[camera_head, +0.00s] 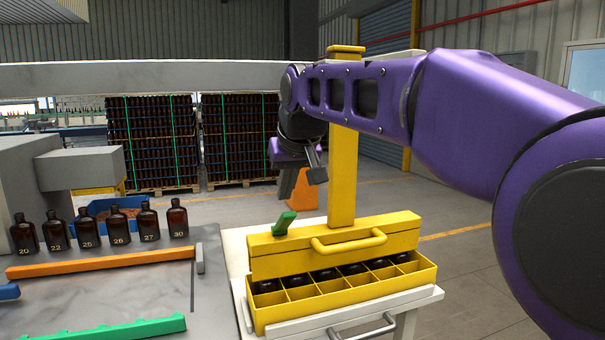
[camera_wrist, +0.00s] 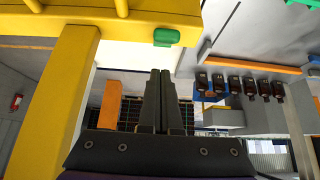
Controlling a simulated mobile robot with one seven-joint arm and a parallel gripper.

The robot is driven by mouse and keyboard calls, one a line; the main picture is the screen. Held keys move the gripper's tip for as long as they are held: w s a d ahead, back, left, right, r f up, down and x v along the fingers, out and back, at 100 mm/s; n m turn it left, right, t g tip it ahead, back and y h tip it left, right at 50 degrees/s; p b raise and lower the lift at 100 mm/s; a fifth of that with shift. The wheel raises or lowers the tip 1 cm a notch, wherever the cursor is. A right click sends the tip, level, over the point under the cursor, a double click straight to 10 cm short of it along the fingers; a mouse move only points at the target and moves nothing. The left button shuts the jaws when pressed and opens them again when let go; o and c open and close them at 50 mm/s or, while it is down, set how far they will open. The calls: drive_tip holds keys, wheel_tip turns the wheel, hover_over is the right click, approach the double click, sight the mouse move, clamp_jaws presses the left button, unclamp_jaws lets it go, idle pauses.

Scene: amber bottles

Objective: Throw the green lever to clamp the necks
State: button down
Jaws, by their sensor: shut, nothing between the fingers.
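A yellow post (camera_head: 343,170) rises behind the bar, close to my gripper. A yellow handle (camera_head: 348,241) juts from the bar's front. Several numbered amber bottles (camera_head: 118,226) stand on the grey table (camera_head: 110,290) at left, behind an orange rail (camera_head: 100,262).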

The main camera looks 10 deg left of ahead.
sight(292, 219)
drive_tip(key=shift+s+d+f, duration=0.3)
drive_tip(key=shift+s+f, duration=0.1)
drive_tip(key=shift+s, duration=0.1)
drive_tip(key=shift+s+d+f, duration=0.2)
drive_tip(key=shift+s+f, duration=0.1)
drive_tip(key=shift+f, duration=0.15)
drive_tip(key=shift+s+d+f+b, duration=0.1)
drive_tip(key=shift+f+b, duration=0.3)
drive_tip(key=shift+b, duration=0.85)
drive_tip(key=b, duration=0.1)
drive_tip(key=s+f+t+b, duration=0.1)
drive_tip(key=b, duration=0.1)
drive_tip(key=shift+d+y, duration=0.25)
drive_tip(key=shift+y, duration=0.05)
drive_tip(key=shift+s+d+f+b, duration=0.3)
drive_tip(key=shift+s+f+b, duration=0.2)
drive_tip(key=shift+b, duration=0.15)
drive_tip(key=shift+s+d+f, duration=0.1)
drive_tip(key=shift+s, duration=0.1)
